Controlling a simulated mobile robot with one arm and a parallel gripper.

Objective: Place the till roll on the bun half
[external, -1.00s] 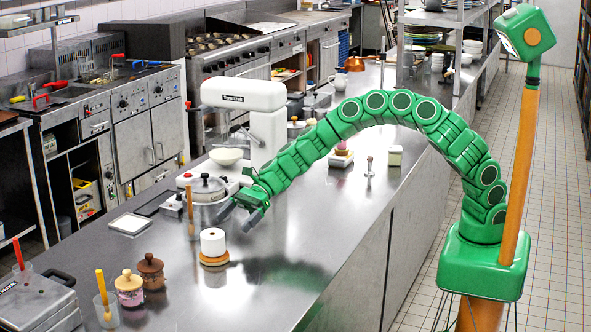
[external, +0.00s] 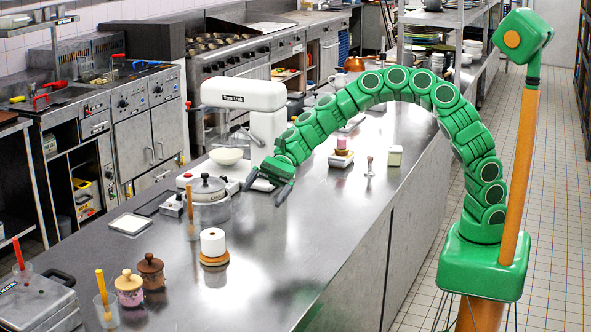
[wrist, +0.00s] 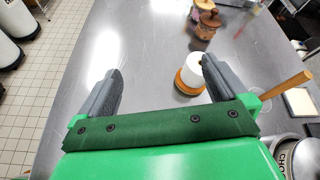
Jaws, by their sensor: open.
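The white till roll (external: 212,241) stands upright on the round tan-orange bun half (external: 214,259) on the steel counter. In the wrist view the till roll (wrist: 200,66) and the bun half (wrist: 187,84) show ahead, near the right finger, which hides a little of them. My gripper (external: 268,196) is open and empty, above the counter, up and to the right of the roll and apart from it. In the wrist view both grey fingers of my gripper (wrist: 160,82) are spread wide with nothing between them at the tips.
A steel pot (external: 208,190) and a cup with a wooden stick (external: 192,226) stand left of my gripper. Two lidded jars (external: 129,289) stand at the front left. A white mixer (external: 262,125) stands behind. The counter right of the roll is clear.

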